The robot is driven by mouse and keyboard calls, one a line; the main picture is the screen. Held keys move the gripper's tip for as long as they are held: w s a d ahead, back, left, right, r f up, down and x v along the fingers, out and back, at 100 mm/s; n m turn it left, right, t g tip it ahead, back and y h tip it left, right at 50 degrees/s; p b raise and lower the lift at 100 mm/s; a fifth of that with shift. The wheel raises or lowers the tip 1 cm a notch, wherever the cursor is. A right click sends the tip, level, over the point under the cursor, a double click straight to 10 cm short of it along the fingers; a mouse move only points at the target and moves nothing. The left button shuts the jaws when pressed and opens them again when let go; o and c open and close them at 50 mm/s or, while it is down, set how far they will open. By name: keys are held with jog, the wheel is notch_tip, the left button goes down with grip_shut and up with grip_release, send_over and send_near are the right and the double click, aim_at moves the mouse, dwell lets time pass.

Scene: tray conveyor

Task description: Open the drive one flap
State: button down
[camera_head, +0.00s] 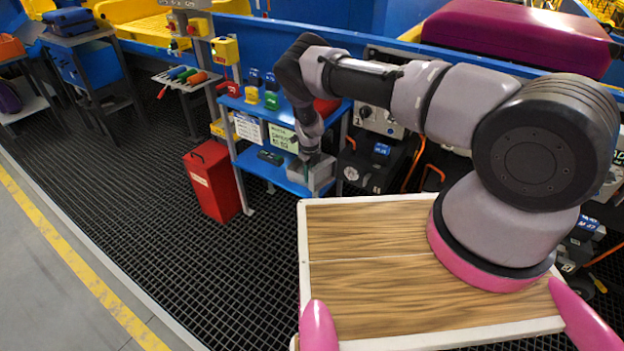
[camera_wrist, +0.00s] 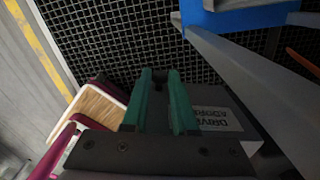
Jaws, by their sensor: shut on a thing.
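A grey box (camera_head: 322,173) stands at the right end of the blue shelf unit in the head view. In the wrist view, a grey panel carries a white label (camera_wrist: 216,119) that seems to read "DRIVE" and lies just right of my fingers; I take it for the drive one flap. My gripper (camera_head: 306,172) reaches down at the box. In the wrist view its green fingers (camera_wrist: 161,76) are close together on a small dark part between them, most likely the flap's grip. The fingers hide most of that part, and how far the flap stands open cannot be told.
The blue shelf (camera_head: 268,168) surrounds the box on the left. A red bin (camera_head: 211,182) stands left of it on the dark grid floor (camera_head: 130,185). Black drive units (camera_head: 372,165) with orange cables stand to the right. The floor in front is clear.

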jog(key=shift+w+a+m, duration=0.1)
jog(key=shift+w+m, duration=0.2)
jog(key=shift+w, duration=0.05)
dwell(0.3)
jog(key=c, duration=1)
grip_release()
notch_tip(320, 180, up, 11)
jog(key=shift+f, duration=0.15)
